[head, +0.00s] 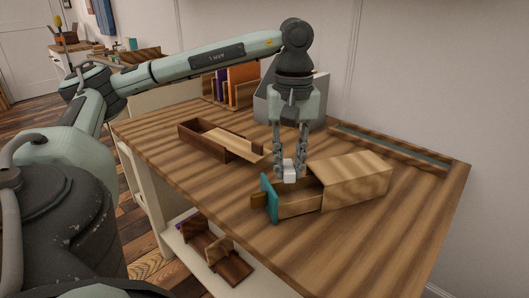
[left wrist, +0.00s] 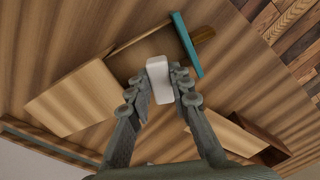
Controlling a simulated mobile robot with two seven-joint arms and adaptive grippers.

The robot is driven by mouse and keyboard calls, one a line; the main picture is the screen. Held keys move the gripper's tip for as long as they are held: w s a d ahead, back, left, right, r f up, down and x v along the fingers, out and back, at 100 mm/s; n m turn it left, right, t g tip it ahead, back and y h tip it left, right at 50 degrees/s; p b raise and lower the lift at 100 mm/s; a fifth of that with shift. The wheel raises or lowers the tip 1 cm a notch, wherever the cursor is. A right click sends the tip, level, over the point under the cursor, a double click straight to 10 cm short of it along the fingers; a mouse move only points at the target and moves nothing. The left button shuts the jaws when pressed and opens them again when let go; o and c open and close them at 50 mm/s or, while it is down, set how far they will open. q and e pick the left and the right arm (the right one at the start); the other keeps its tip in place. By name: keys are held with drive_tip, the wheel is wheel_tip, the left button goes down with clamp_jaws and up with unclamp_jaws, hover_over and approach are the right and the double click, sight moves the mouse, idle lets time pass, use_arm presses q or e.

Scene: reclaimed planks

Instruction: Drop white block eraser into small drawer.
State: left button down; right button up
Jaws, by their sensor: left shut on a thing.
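The white block eraser (head: 290,171) is between the fingertips of my left gripper (head: 290,165), which is shut on it and points down. It also shows in the left wrist view (left wrist: 158,80). The small drawer (head: 298,203) has a teal front (head: 269,198) with a wooden knob and stands pulled out of its wooden box (head: 350,178). In the head view the eraser overlaps the drawer's back edge; in the left wrist view it overlaps one side of the open drawer (left wrist: 150,50). I cannot tell its exact height. My right gripper is not in view.
A long wooden box with a partly slid lid (head: 215,140) lies left of the gripper on the desk (head: 350,240). Upright books (head: 243,85) and a grey case (head: 318,95) stand behind. A shallow tray (head: 390,150) runs along the wall. The desk's front is clear.

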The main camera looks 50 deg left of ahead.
use_arm(q)
drive_tip(key=c, duration=1.3)
unclamp_jaws()
wheel_tip(320, 180, up, 12)
drive_tip(key=shift+d+f, duration=0.1)
idle(0.3)
